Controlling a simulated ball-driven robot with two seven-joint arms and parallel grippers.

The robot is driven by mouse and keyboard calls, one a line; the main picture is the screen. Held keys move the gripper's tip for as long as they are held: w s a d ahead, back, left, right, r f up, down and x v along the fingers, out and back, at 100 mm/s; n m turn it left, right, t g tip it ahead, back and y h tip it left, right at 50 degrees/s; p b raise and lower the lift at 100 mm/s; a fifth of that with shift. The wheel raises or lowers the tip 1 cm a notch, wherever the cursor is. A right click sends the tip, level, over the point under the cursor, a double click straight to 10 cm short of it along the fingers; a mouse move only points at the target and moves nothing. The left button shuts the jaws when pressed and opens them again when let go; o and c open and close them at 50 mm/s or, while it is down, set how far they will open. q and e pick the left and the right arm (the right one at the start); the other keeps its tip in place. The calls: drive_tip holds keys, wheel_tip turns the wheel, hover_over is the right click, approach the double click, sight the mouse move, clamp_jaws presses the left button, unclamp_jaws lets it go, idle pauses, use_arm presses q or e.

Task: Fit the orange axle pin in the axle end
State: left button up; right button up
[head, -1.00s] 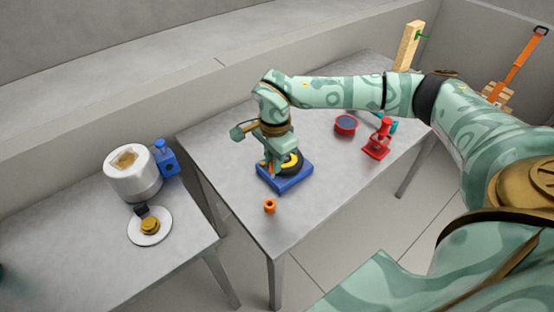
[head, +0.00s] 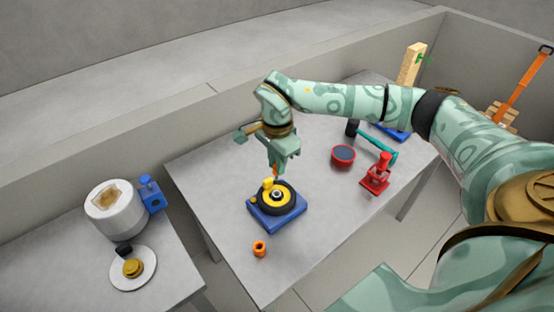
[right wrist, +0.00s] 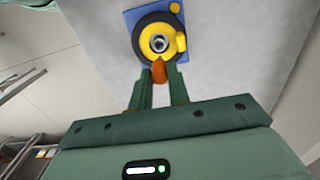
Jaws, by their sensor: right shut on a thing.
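The axle end is a grey ring (head: 277,194) in the middle of a black wheel with a yellow hub (head: 285,203), on a blue base (head: 272,221). A yellow block (right wrist: 180,41) sits on the hub. My right gripper (head: 276,168) hangs above the wheel's back edge, apart from it. It is shut on the orange axle pin (right wrist: 159,72), most of which the fingers hide in the head view. In the right wrist view the pin's end shows just below the grey axle ring (right wrist: 159,44). My left gripper is out of view.
A hollow orange piece (head: 259,249) stands on the table in front of the blue base. A red bowl (head: 343,156), a red press-like stand (head: 376,174) and a teal-handled hammer (head: 377,146) are to the right. A side table (head: 60,272) holds a white pot (head: 115,211).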

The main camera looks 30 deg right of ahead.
sight(277, 179)
drive_tip(key=shift+s+f, duration=0.1)
drive_tip(key=shift+f, duration=0.55)
wheel_tip(277, 179, down, 3)
drive_tip(key=shift+r+b, duration=0.2)
drive_tip(key=shift+b, duration=0.5)
drive_tip(key=shift+f+b, duration=0.6)
drive_tip(key=shift+f, duration=1.5)
drive_tip(key=shift+f, duration=0.25)
drive_tip(key=o, duration=0.9)
